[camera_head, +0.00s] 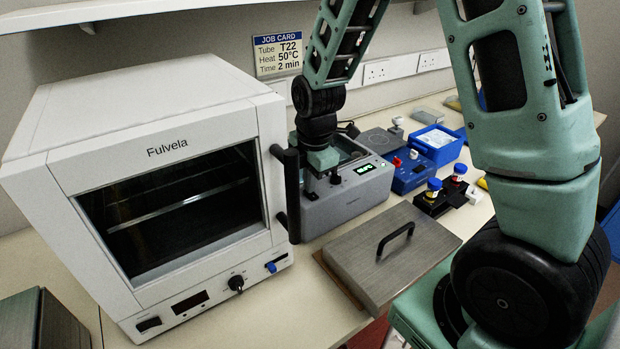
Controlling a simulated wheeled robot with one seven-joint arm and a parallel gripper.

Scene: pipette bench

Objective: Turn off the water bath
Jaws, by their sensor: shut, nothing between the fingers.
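The water bath (352,206) is a grey box on the bench, just right of the white oven. Its green display (365,168) is lit; the digits are too small to read surely. Its top is open, and my arm covers part of the opening. My gripper (312,196) points down at the bath's front left top edge, left of the display. It is shut and empty. I cannot tell whether the fingertips touch the bath, and any switch there is hidden. The metal lid (365,275) with a black handle lies on the bench in front of the bath.
The white Fulvela oven (165,160) and its dark door handle stand close to my gripper's left. A blue device (405,178), a blue box (438,146) and a black rack (432,203) with bottles stand to the right. A job card (279,54) hangs behind.

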